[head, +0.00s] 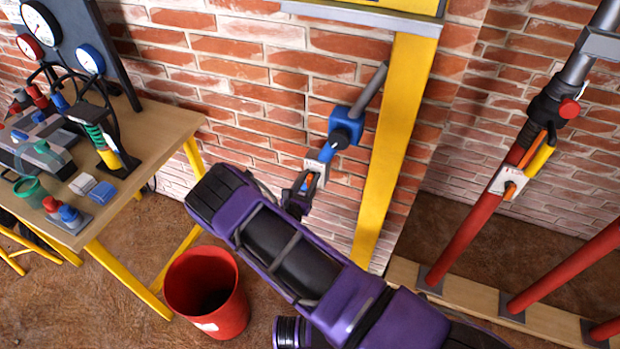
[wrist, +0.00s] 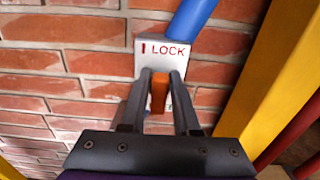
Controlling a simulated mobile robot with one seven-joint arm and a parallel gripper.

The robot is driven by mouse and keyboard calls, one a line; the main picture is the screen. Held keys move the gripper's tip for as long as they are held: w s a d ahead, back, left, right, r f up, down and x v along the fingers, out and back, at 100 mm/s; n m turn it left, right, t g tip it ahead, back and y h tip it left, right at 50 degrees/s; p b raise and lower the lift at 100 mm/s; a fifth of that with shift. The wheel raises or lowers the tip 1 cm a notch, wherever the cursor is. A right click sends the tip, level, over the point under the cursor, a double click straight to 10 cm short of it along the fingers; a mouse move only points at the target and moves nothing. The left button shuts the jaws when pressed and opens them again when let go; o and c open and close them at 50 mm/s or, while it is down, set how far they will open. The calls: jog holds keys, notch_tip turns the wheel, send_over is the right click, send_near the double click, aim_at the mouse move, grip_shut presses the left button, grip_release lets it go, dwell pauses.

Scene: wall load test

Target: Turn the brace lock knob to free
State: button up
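The brace lock knob is a small orange grip (wrist: 159,92) on a white plate (wrist: 200,47) marked LOCK in red, with a short red line beside the word. In the wrist view the knob stands upright in the picture. My gripper (wrist: 161,77) has one dark finger on each side of it; I cannot tell whether both fingers touch it. In the head view my gripper (head: 303,190) reaches the white plate (head: 318,166) below a blue bracket on the brick wall. The orange knob (head: 312,184) is partly hidden there. The plate's lower part is hidden by my fingers.
A yellow post (head: 391,150) stands close right of the plate. A blue bracket (head: 346,125) with a grey bar sits above. A red bucket (head: 207,292) and a cluttered workbench (head: 155,140) are left. A red brace (head: 470,235) with another orange-knobbed plate (head: 508,186) stands right.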

grip_shut()
jog(key=shift+s+f+m, duration=0.1)
jog(key=shift+m, duration=0.4)
jog(key=m, duration=0.2)
jog(key=m+b, duration=0.1)
jog(key=shift+d+f+m, duration=0.1)
jog(key=shift+d+m, duration=0.15)
jog(key=shift+m, duration=0.15)
jog(key=shift+s+d+f+m+b, duration=0.1)
jog(key=shift+f+m+b, duration=0.2)
jog(key=shift+m, duration=1.85)
jog(key=shift+d+f+m+b, duration=0.1)
jog(key=shift+m+b, duration=0.3)
jog(key=shift+m, duration=1.8)
jog(key=shift+s+d+f+m+b, duration=0.15)
jog(key=shift+m+b, duration=0.2)
jog(key=shift+m, duration=1.8)
jog(key=shift+w, duration=0.1)
jog(key=shift+a, duration=0.1)
jog(key=o, duration=0.7)
grip_release()
